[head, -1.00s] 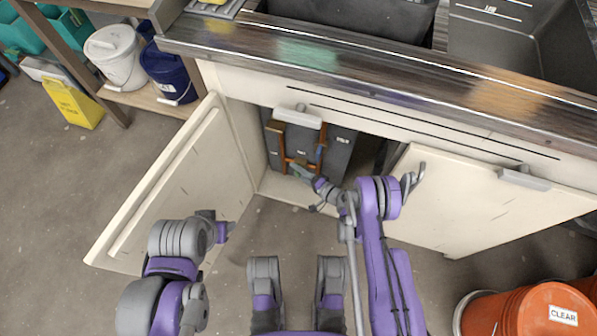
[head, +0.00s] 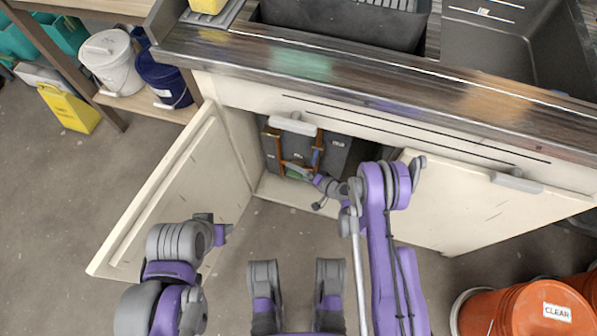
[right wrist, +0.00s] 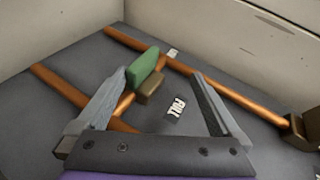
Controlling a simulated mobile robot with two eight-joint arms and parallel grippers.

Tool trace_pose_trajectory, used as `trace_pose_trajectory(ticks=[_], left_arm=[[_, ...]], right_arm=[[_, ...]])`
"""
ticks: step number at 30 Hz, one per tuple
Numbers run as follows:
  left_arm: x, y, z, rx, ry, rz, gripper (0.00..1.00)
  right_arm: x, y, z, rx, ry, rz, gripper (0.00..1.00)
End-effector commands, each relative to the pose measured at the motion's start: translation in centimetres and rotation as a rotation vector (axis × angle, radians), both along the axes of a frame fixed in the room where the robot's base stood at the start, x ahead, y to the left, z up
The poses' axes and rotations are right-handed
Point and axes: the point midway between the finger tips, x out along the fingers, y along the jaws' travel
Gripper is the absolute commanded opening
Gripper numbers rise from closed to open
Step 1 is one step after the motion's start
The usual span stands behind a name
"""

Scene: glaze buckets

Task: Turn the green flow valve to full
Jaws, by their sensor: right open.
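The green valve handle (right wrist: 146,66) shows in the right wrist view on a brown valve body (right wrist: 149,89), on a copper pipe. A small label reading FULL (right wrist: 175,108) lies to its right on the dark panel. My right gripper (right wrist: 158,74) is open, with the handle between its fingers, nearer the left finger; I cannot tell whether they touch. In the head view my right gripper (head: 298,172) reaches into the open cabinet by the copper pipes (head: 281,150), and the handle is hard to make out there. My left gripper (head: 222,234) is beside the left door; its fingers are unclear.
The left cabinet door (head: 175,190) and right cabinet door (head: 480,205) stand open on both sides of my arms. The counter edge (head: 380,92) overhangs the opening. Orange buckets (head: 520,312) stand at lower right. White (head: 112,60) and blue (head: 163,78) buckets sit on a shelf.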

Motion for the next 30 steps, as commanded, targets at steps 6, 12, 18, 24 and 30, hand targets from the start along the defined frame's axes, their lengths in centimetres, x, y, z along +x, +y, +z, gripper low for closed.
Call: trace_pose_trajectory(ticks=[6,12,18,24,30], left_arm=[[-0.1,0.0,0.5,0.000,-0.001,0.000,0.50],[-0.1,0.0,0.5,0.000,-0.001,0.000,0.50],[-0.2,0.0,1.0,0.000,-0.002,0.000,0.50],[-0.3,0.0,1.6,0.000,-0.004,0.000,0.50],[-0.4,0.0,2.2,0.000,-0.005,0.000,0.50]], right_arm=[[0.7,1.8,6.6,0.294,0.001,-0.057,1.00],[-0.5,0.3,0.6,-0.045,-0.005,0.028,1.00],[-0.8,0.5,1.6,-0.045,-0.005,0.028,1.00],[-1.3,0.6,3.0,-0.046,-0.006,0.026,1.00],[-1.8,0.8,4.3,-0.046,-0.005,0.026,1.00]])
